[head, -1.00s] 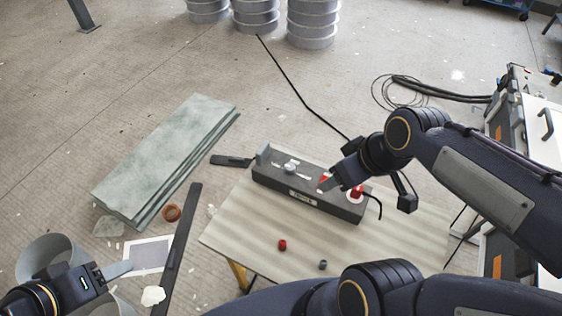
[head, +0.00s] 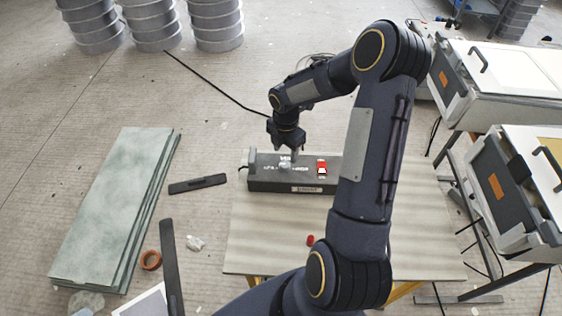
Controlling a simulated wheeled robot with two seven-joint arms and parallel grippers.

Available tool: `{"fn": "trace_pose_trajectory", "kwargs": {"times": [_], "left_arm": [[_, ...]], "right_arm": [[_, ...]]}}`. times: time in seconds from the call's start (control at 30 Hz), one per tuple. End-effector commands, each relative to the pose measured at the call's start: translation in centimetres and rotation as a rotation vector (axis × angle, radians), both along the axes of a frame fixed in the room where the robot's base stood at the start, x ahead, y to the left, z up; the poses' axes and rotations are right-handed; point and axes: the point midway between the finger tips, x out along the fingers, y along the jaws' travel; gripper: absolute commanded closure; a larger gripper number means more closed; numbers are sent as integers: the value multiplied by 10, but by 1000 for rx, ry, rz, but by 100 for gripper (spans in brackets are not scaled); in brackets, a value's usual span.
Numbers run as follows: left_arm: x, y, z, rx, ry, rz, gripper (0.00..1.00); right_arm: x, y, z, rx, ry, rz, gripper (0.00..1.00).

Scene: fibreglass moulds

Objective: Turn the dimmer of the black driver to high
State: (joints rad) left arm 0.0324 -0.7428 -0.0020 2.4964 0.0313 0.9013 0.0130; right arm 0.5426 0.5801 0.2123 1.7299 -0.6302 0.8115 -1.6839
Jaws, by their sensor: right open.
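The black driver (head: 262,180) is a long dark box lying on the pale work table (head: 258,240). A grey dimmer knob (head: 285,163) stands on its top left of the middle, with white markings around it. A red rocker switch (head: 322,167) sits to the right of the knob. My right gripper (head: 287,155) points down right over the knob, jaws open; the fingers partly cover the knob, and I cannot tell whether they touch it. The driver's right end is hidden behind my right arm. My left gripper is out of view.
A red cap (head: 310,240) lies on the table in front of the driver. Green-grey sheets (head: 110,205) are stacked on the floor at left, near an orange tape roll (head: 151,260). White cases (head: 500,75) stand at right. A black cable (head: 215,85) runs behind.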

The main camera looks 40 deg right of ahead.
Motion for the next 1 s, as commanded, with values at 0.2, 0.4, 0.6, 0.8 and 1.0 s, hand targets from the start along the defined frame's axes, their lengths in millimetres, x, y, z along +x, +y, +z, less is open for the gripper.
{"fn": "trace_pose_trajectory", "kwargs": {"times": [0.2,0.4,0.6,0.8,1.0], "left_arm": [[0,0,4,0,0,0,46],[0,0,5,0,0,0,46],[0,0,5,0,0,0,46],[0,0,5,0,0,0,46],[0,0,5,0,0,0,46]], "right_arm": [[-1,1,-36,3,5,-1,47],[-1,1,-55,2,1,-3,47],[-1,1,-59,1,1,-3,47],[-1,1,-58,1,1,-3,59],[-1,1,-58,1,0,-3,85]]}}
